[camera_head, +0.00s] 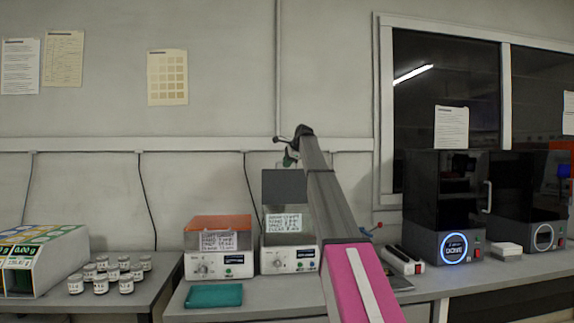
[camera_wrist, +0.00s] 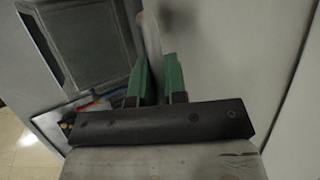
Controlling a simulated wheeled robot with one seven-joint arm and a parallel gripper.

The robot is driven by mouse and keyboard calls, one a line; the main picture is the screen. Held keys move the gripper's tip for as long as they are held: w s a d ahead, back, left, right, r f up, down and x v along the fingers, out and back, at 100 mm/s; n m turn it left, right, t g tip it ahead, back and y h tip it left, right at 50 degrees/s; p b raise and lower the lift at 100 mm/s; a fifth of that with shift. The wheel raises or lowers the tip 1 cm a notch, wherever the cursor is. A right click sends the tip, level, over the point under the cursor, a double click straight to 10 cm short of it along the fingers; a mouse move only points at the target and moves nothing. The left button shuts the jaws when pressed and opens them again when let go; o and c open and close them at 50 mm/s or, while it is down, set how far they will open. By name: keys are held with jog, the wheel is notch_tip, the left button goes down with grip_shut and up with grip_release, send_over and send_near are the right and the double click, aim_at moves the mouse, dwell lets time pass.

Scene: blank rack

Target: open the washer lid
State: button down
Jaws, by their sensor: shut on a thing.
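The washer (camera_head: 290,260) is a small white bench unit with a dial on its front and a paper label above. Its grey lid (camera_head: 283,186) stands raised, close to upright, at the back of the unit. My gripper (camera_head: 289,158) is at the lid's top edge, its green fingers small in the head view and partly hidden by my arm. In the wrist view my gripper (camera_wrist: 156,75) has its two green fingers on either side of a thin pale edge (camera_wrist: 152,42), which appears to be the lid's edge. It is shut on it.
A similar unit with an orange lid (camera_head: 218,225) stands close on the left, with a teal pad (camera_head: 214,295) in front. Small jars (camera_head: 103,275) stand farther left. A power strip (camera_head: 404,260) and dark printers (camera_head: 446,200) are on the right. The wall is close behind.

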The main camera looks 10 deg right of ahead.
jog(key=c, duration=1.2)
grip_release()
jog(key=shift+r, duration=0.1)
jog(key=v, duration=1)
jog(key=shift+s+d+r, duration=0.1)
jog(key=shift+s+r, duration=0.05)
jog(key=shift+s, duration=0.1)
